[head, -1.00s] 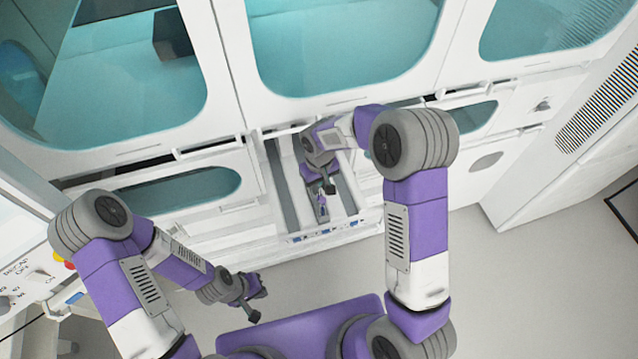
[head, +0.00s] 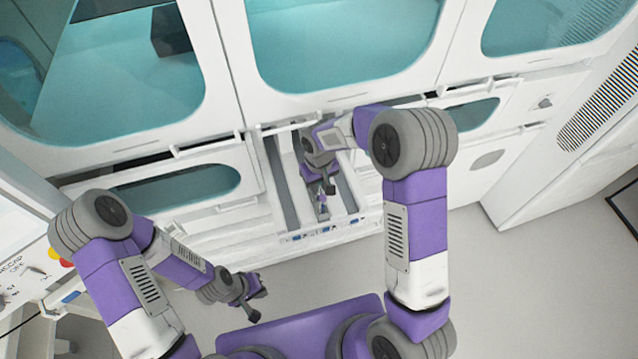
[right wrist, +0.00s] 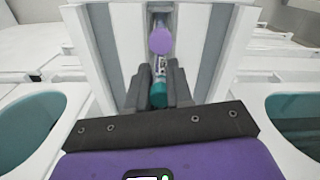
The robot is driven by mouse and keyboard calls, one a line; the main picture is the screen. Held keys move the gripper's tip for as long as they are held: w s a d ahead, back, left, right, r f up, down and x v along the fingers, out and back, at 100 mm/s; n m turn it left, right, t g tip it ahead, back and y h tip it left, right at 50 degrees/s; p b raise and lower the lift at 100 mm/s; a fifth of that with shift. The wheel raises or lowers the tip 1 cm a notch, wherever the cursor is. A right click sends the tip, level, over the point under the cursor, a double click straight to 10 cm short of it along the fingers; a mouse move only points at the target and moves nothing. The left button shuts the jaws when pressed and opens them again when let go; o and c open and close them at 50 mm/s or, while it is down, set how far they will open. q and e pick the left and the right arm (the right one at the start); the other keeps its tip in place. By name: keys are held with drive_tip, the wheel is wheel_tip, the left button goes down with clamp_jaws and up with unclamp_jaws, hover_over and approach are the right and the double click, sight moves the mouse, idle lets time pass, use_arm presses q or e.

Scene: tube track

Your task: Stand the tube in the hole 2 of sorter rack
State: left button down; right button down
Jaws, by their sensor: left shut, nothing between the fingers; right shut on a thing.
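My right gripper (head: 325,188) reaches down into an open white drawer (head: 352,217). In the right wrist view its dark fingers (right wrist: 158,92) are shut on a tube (right wrist: 159,71) with a teal end (right wrist: 159,94) nearest the camera. A purple round cap (right wrist: 160,40) shows just beyond the fingers; I cannot tell whether it belongs to the same tube. The tube is small and partly hidden by the gripper in the head view. My left gripper (head: 257,299) is shut and empty, low over the floor. I cannot make out a sorter rack or its hole 2.
Grey strips (head: 281,182) run along the drawer, and its walls stand close around my right gripper. White cabinets with teal windows (head: 340,45) rise behind. A panel with knobs (head: 22,275) is at the far left. Floor is clear at right.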

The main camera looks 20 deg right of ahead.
drive_tip(key=shift+f, duration=0.25)
drive_tip(key=shift+f+b, duration=0.35)
drive_tip(key=shift+b, duration=0.15)
drive_tip(key=c, duration=0.9)
unclamp_jaws()
drive_tip(key=shift+c, duration=0.2)
wheel_tip(320, 180, up, 8)
drive_tip(key=shift+f+p, duration=0.2)
drive_tip(key=shift+p, duration=0.15)
